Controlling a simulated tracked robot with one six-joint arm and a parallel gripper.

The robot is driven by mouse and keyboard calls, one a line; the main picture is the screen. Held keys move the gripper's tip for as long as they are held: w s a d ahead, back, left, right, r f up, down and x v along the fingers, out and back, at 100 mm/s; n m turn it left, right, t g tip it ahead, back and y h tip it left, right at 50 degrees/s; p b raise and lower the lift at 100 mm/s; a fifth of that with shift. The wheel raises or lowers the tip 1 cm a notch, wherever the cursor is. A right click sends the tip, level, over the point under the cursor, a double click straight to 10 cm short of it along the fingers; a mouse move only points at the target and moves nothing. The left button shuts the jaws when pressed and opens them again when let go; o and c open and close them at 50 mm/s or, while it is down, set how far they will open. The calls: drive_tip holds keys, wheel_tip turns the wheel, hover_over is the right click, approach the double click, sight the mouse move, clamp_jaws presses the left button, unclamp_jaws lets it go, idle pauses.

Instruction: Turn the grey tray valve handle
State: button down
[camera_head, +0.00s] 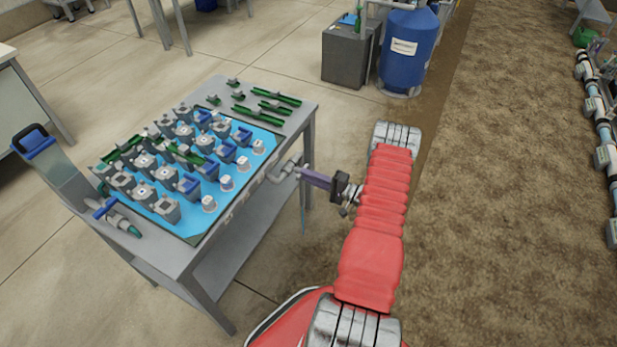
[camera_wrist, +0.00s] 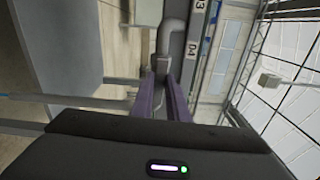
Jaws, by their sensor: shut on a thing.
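A grey valve with a bent pipe (camera_head: 281,172) sits at the right edge of the metal table, beside the blue tray (camera_head: 268,137). My gripper (camera_head: 302,174) reaches it from the right with its purple fingers, and they are shut on its grey handle. In the wrist view, the fingers of my gripper (camera_wrist: 161,80) stand on either side of the grey handle (camera_wrist: 160,64), with the bent grey pipe (camera_wrist: 170,36) beyond. The fingers hide part of the handle, and I cannot tell how far it is turned.
Several grey and blue fittings stand on the tray, with green parts (camera_head: 275,107) behind it. A blue tank (camera_head: 407,50) and a grey box (camera_head: 345,57) stand behind.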

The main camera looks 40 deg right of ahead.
drive_tip(key=shift+s+a+f, duration=0.15)
drive_tip(key=shift+a+f, duration=0.1)
drive_tip(key=shift+a, duration=0.05)
drive_tip(key=c, duration=2)
unclamp_jaws()
drive_tip(key=shift+c, duration=0.2)
drive_tip(key=o, duration=0.3)
drive_tip(key=shift+d+r, duration=0.15)
drive_tip(key=shift+d, duration=0.1)
drive_tip(key=v, duration=1.3)
drive_tip(key=shift+s, duration=0.3)
